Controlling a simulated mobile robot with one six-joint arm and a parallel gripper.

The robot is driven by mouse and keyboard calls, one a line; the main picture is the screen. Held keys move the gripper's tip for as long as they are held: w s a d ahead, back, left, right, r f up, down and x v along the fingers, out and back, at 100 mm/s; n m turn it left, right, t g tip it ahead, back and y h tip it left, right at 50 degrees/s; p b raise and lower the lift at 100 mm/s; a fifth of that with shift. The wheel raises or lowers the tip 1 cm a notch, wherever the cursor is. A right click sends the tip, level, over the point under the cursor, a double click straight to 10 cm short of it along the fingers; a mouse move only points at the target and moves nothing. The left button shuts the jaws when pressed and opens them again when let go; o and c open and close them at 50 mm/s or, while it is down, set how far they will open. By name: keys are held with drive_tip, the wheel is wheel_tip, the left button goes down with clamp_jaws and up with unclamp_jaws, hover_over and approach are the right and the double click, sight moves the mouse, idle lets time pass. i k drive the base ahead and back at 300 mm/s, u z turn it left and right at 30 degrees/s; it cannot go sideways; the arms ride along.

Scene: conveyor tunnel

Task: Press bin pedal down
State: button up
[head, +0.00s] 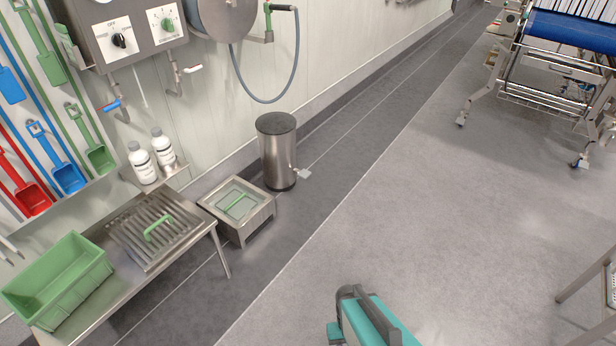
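The bin (277,155) is a steel cylinder with a dark round lid. It stands upright on the dark floor strip near the wall, and its lid looks closed. Its pedal (304,173) is a small light plate sticking out low on the bin's right side. The pedal appears raised a little off the floor, and nothing touches it. I cannot make out my gripper's fingers in the head view. A teal and dark grey part, which looks like my own body, shows at the bottom edge, well apart from the bin and pedal.
Left of the bin stands a low steel basin (267,207), then a steel bench (215,222) with a green crate (58,284). A hose (296,72) hangs on the wall above the bin. A wheeled conveyor frame (500,75) is at upper right. The grey floor between is clear.

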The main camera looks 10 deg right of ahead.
sight(304, 175)
drive_tip(key=i, duration=1.4)
drive_tip(key=u, duration=0.55)
drive_tip(key=i, duration=0.95)
drive_tip(key=u, duration=0.55)
